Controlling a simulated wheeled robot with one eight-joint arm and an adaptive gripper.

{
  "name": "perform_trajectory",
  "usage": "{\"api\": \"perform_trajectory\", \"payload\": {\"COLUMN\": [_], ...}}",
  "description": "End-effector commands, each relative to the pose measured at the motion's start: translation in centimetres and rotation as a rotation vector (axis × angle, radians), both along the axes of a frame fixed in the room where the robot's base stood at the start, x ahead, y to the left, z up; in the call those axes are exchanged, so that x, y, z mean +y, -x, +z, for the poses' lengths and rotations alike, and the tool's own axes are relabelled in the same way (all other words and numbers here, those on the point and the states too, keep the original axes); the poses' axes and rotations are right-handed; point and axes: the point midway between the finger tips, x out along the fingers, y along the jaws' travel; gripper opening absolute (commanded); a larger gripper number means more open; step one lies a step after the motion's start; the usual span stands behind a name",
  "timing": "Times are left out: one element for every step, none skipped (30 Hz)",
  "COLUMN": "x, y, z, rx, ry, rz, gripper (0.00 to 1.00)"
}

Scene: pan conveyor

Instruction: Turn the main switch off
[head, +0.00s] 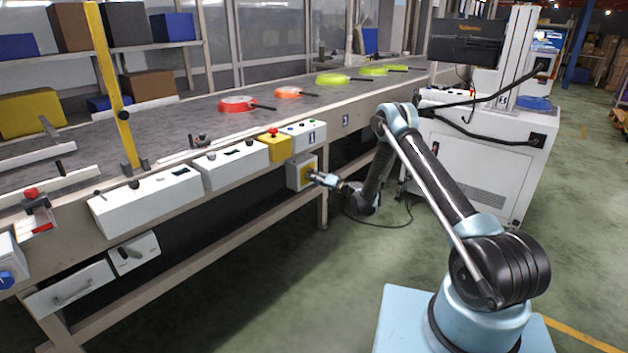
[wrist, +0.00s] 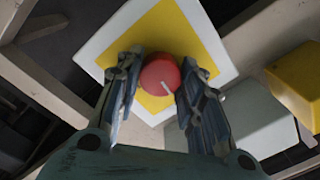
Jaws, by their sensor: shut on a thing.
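The main switch is a white box (head: 294,184) with a yellow plate (head: 308,169), mounted on the side of the conveyor frame. In the wrist view its red round knob (wrist: 160,74) sits on the yellow plate (wrist: 172,28). A white mark on the knob slants toward the lower right of that view. My gripper (head: 315,177) is at the front of the box. In the wrist view the two fingers of my gripper (wrist: 160,80) are closed around the knob, one on each side. The knob is hidden in the head view.
A yellow box with a red button (head: 273,146) is just above the switch; it also shows in the wrist view (wrist: 300,85). White control boxes (head: 235,164) line the conveyor edge. Pans, one of them red (head: 237,104), lie on the belt (head: 180,130). A white machine cabinet (head: 475,165) stands behind my arm.

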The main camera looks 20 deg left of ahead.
Motion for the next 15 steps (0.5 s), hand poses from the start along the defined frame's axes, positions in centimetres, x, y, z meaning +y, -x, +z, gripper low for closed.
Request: {"api": "perform_trajectory", "payload": {"x": [-0.26, -0.26, -0.24, -0.23, -0.22, -0.20, -0.19, -0.18, -0.17, -0.17, -0.15, -0.16, -0.18, -0.26, -0.45], "y": [-0.23, -0.24, -0.23, -0.21, -0.19, -0.18, -0.17, -0.15, -0.14, -0.13, -0.12, -0.12, -0.09, -0.07, 0.00], "z": [-0.08, -0.09, -0.07, -0.07, -0.07, -0.06, -0.05, -0.04, -0.04, -0.04, -0.03, -0.03, -0.03, -0.03, -0.03], "rx": [-0.001, -0.001, -0.001, 0.000, 0.000, -0.001, -0.001, -0.001, -0.001, -0.001, -0.001, -0.001, -0.001, -0.001, -0.001], "ry": [0.001, 0.001, 0.001, 0.002, 0.002, 0.001, 0.001, 0.001, 0.001, 0.001, 0.001, 0.001, 0.001, 0.001, 0.001], "rz": [-0.006, -0.006, -0.006, -0.005, -0.005, -0.004, -0.004, -0.003, -0.003, -0.003, -0.003, -0.003, -0.003, -0.003, -0.003], "gripper": [0.40, 0.47, 0.56, 0.56, 0.56, 0.56, 0.56, 0.56, 0.56, 0.56, 0.56, 0.56, 0.56, 0.56, 0.56]}}
